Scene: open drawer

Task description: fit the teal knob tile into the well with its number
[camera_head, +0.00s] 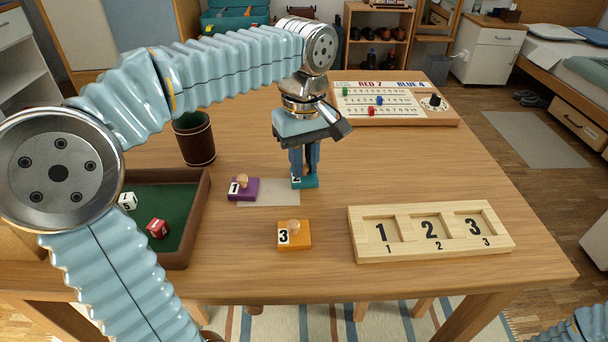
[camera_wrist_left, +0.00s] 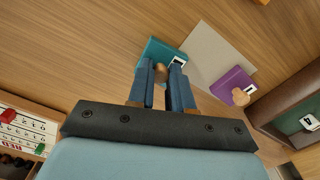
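The teal knob tile (camera_head: 311,182) lies on the table at the edge of a grey mat, its white number label partly visible and probably a 2. It also shows in the wrist view (camera_wrist_left: 158,51), with its wooden knob (camera_wrist_left: 161,70). My left gripper (camera_head: 304,168) points down over the tile. Its fingers (camera_wrist_left: 162,72) stand apart on either side of the knob, with a small gap seeming to show, so it looks open. The wooden board (camera_head: 430,250) at the right has wells marked 1, 2 and 3, all empty. My right gripper is out of view.
A purple tile (camera_head: 244,189) marked 1 and an orange tile (camera_head: 294,235) marked 3 lie near the grey mat (camera_head: 268,195). A dice tray (camera_head: 190,225) and brown cup (camera_head: 195,140) stand left. A scoreboard (camera_head: 395,103) is at the back. Table between orange tile and board is clear.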

